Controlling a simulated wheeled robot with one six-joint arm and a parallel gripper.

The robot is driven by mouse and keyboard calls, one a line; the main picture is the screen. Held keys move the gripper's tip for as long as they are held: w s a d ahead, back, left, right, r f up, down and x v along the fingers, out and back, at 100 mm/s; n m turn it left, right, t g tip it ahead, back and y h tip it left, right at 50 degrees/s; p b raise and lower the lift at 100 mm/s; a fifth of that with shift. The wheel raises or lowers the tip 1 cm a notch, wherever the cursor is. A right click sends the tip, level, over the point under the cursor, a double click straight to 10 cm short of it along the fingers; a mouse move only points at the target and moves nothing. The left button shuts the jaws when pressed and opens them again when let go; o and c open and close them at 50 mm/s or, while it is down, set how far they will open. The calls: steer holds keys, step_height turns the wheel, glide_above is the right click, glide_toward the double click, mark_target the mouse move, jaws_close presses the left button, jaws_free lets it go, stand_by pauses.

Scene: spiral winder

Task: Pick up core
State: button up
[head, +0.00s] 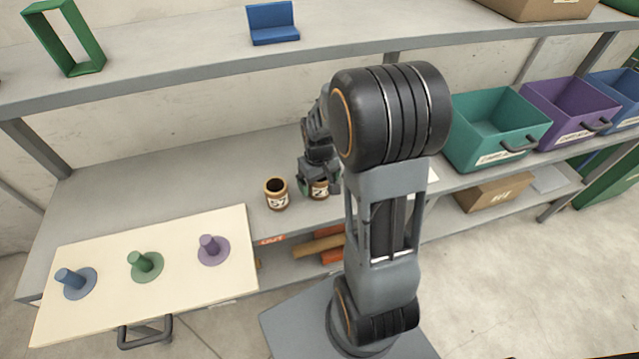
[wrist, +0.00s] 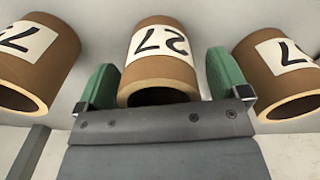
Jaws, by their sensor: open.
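Brown cardboard tube cores with white number labels stand on the grey shelf. In the head view one core (head: 277,195) is in the open left of my gripper (head: 316,178), and another core (head: 320,189) is partly hidden at my gripper. In the wrist view three cores show: a middle core (wrist: 160,62), a left core (wrist: 38,62) and a right core (wrist: 280,75). My gripper (wrist: 164,76) is open, with its green fingers on either side of the middle core. Whether the fingers touch it I cannot tell.
A cream board (head: 180,270) with blue, green and purple pegs on round bases lies left of the cores. Teal (head: 490,130) and purple (head: 570,110) bins stand at the right. An upper shelf (head: 180,65) runs above, holding a green frame (head: 65,40) and a blue bracket (head: 272,22).

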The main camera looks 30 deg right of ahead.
steer(key=c, duration=1)
steer(key=shift+r, duration=0.15)
